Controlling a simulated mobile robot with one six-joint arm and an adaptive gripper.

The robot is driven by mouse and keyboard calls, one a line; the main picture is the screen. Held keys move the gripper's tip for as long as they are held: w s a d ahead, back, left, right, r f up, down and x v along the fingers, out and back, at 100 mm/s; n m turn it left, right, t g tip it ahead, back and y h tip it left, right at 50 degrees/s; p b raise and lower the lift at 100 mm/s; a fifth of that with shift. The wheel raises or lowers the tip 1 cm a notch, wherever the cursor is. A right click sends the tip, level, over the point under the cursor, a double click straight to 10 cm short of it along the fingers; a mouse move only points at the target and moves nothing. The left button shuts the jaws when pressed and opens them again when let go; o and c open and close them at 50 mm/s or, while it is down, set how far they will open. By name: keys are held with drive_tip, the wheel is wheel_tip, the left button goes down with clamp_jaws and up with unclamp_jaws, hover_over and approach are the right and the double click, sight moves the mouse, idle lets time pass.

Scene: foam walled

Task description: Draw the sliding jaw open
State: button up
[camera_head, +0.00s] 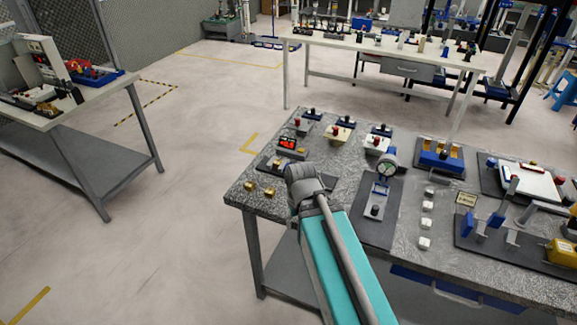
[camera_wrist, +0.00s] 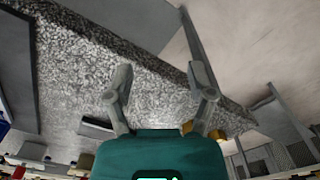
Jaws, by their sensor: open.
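My gripper (camera_wrist: 162,78) is open and empty in the wrist view, its two grey fingers spread over the speckled grey tabletop. In the head view my arm reaches over the left end of the workbench (camera_head: 330,142), and the fingers are hidden. I cannot tell for certain which part is the sliding jaw. A dark plate with upright blue and grey parts (camera_head: 467,225) lies at the right of the bench, well away from my gripper. A dial gauge (camera_head: 387,168) stands on another dark plate, nearer to my arm. No fixture is between my fingers.
Small brass blocks (camera_head: 250,186) lie near the bench's left edge. A red-display box (camera_head: 289,145) and several small switch fixtures stand behind my wrist. White blocks (camera_head: 425,222) line up right of the gauge. A clipboard (camera_head: 528,184) lies farther right. Open floor lies left of the bench.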

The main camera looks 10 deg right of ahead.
idle(0.5)
wheel_tip(320, 180, up, 14)
drive_tip(key=m+p, duration=0.4)
drive_tip(key=p, duration=1)
hover_over(294, 162)
drive_tip(key=shift+w+f, duration=0.15)
drive_tip(key=shift+f, duration=0.05)
drive_tip(key=shift+f, duration=0.1)
wheel_tip(294, 162, down, 14)
drive_tip(key=b, duration=1.4)
drive_tip(key=shift+r, duration=0.2)
clamp_jaws()
